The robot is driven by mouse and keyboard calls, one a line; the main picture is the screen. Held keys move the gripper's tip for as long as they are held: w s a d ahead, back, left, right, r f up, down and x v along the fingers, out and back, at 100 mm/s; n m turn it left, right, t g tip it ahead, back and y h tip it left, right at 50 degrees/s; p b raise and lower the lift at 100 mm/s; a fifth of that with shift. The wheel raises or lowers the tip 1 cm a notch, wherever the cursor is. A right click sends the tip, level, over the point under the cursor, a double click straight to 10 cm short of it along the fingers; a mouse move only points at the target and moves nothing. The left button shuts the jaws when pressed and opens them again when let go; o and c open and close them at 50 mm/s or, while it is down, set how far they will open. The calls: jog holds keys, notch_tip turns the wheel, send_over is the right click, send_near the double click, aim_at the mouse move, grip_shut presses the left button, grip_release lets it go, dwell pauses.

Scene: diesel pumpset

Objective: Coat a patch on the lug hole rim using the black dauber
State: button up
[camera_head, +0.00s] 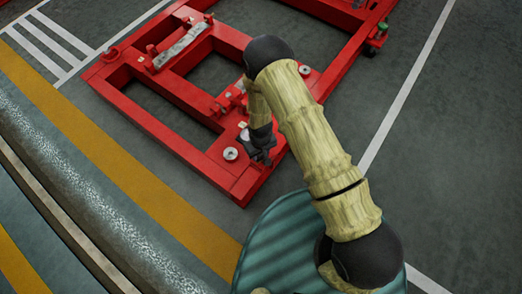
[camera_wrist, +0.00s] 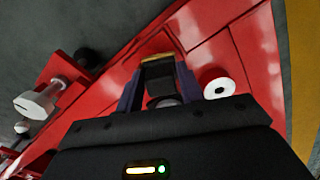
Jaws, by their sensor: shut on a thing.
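My gripper (camera_wrist: 158,88) is shut on a dark piece, seemingly the black dauber (camera_wrist: 160,86), with a tan edge showing between the fingertips. In the head view my gripper (camera_head: 262,153) points down over the near corner of the red frame (camera_head: 240,187). A pale round ring with a dark hole (camera_head: 230,153), probably the lug hole rim, lies flat on the frame just left of the gripper. In the wrist view this ring (camera_wrist: 219,88) is right of the fingers, apart from them. The dauber's working end is hidden, so I cannot tell if it touches the frame.
A silver bolt (camera_wrist: 40,102) stands on the red frame at the left in the wrist view. A grey bar (camera_head: 182,45) lies on the frame's far left. Raised red rails border open gaps. The grey floor (camera_head: 450,170) at right is clear.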

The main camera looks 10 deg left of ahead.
jog(key=shift+r, duration=0.1)
dwell(0.3)
dwell(0.3)
jog(key=shift+w+d, duration=0.2)
jog(key=shift+w, duration=0.3)
jog(key=shift+w+d+p, duration=0.2)
jog(key=shift+w+p, duration=0.1)
jog(key=shift+w, duration=0.2)
jog(key=shift+w, duration=0.1)
jog(key=shift+w+d, duration=0.2)
jog(key=shift+w, duration=0.2)
